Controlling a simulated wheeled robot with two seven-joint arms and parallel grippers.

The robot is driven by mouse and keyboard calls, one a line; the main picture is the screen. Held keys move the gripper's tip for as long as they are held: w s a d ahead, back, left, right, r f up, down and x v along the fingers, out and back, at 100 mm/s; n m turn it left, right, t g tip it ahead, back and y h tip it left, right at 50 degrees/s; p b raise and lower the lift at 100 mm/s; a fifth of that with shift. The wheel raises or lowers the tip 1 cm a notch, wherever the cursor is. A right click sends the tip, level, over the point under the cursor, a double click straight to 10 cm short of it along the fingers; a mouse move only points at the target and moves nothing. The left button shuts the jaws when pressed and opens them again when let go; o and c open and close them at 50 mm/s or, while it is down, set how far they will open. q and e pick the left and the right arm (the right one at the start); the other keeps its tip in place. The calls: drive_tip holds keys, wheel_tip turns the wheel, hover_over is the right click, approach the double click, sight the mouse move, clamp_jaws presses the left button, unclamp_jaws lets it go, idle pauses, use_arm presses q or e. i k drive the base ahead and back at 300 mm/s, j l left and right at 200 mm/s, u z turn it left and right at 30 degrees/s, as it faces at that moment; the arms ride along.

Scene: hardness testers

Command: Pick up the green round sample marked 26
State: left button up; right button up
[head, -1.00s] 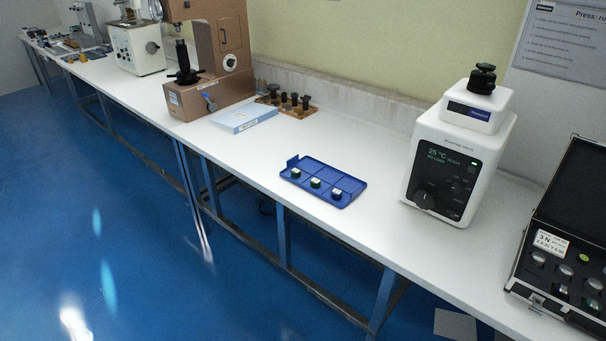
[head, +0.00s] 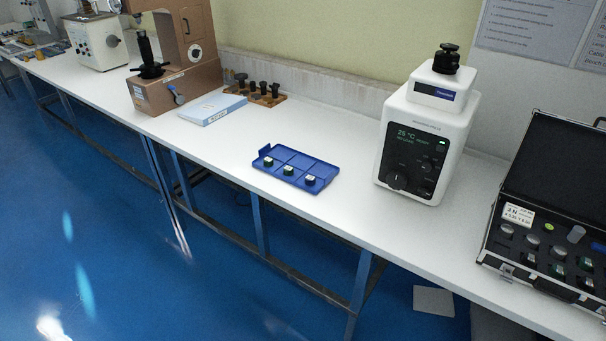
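A blue compartment tray (head: 318,170) lies on the white bench near its front edge. Three small round samples with white tops stand in its front row. The left sample (head: 268,162) and the middle sample (head: 288,171) look dark green at the sides. The right sample (head: 310,180) looks dark blue or black. Their markings are too small to read, so I cannot tell which one bears 26. Neither of my grippers is in the head view.
A white tester (head: 425,135) with a lit display stands right of the tray. An open black case (head: 545,220) with several round pieces, some greenish, is at the far right. A brown tester (head: 180,85), a blue-white box (head: 212,109) and a rack of black-knobbed pieces (head: 257,95) stand left. Bench around the tray is mostly clear.

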sight(288, 169)
drive_tip(key=i+j+z, duration=0.15)
drive_tip(key=z, duration=0.25)
drive_tip(key=i+j+z, duration=0.1)
drive_tip(key=z, duration=0.25)
drive_tip(key=i+j+z, duration=0.1)
drive_tip(key=j, duration=0.2)
drive_tip(key=i+j+z, duration=0.1)
drive_tip(key=j, duration=0.25)
drive_tip(key=i+j+z, duration=0.1)
drive_tip(key=j, duration=0.25)
drive_tip(key=i+j+z, duration=0.1)
drive_tip(key=j, duration=0.25)
drive_tip(key=i+j, duration=0.1)
drive_tip(key=j, duration=0.25)
drive_tip(key=i+j, duration=0.15)
drive_tip(key=j, duration=0.25)
drive_tip(key=i+j, duration=0.1)
drive_tip(key=j, duration=0.25)
